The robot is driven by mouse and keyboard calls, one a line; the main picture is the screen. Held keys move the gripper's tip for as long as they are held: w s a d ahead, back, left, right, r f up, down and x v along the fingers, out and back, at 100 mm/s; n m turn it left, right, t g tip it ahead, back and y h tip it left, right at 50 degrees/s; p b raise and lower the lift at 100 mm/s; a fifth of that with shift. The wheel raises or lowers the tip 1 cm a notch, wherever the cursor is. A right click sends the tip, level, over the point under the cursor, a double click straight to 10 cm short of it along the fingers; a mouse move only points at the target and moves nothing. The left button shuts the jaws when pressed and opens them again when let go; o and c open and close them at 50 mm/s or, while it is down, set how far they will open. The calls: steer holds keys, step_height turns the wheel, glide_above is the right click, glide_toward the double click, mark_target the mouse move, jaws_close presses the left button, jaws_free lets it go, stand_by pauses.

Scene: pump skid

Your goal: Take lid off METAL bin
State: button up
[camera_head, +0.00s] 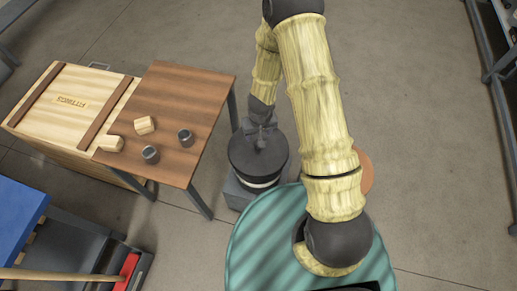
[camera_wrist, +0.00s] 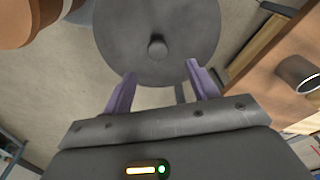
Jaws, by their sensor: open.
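A dark round bin with a flat lid (camera_head: 246,152) stands on a grey base (camera_head: 240,194) beside the wooden table. In the wrist view the lid is a grey disc (camera_wrist: 190,40) with a small round knob (camera_wrist: 157,47) near its middle. No label on the bin is readable. My gripper (camera_head: 260,136) is over the lid in the head view and partly covers it. In the wrist view its two purplish fingers (camera_wrist: 160,72) are apart and empty, with the knob just beyond the tips, between their lines. The gap to the knob is hard to judge.
A brown table (camera_head: 185,95) left of the bin bears two dark cups (camera_head: 151,154) and two pale blocks (camera_head: 145,125). A wooden crate (camera_head: 70,85) stands beyond it. An orange round object (camera_head: 366,170) is partly behind my arm. Floor (camera_head: 430,150) is clear at right.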

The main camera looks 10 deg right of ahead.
steer(key=shift+w+f+b, duration=0.15)
steer(key=shift+f, duration=0.95)
steer(key=shift+w+f+b, duration=0.1)
steer(key=shift+f+b, duration=0.05)
steer(key=shift+f, duration=0.9)
steer(key=shift+f, duration=0.1)
steer(key=f, duration=0.5)
steer(key=shift+w+d+b, duration=0.1)
steer(key=shift+w+b, duration=0.25)
steer(key=shift+b, duration=0.05)
steer(key=c, duration=1.1)
steer(key=shift+r, duration=0.1)
steer(key=shift+c, duration=0.2)
step_height(320, 180, up, 10)
steer(key=shift+f+p, duration=0.1)
steer(key=shift+p, duration=1.15)
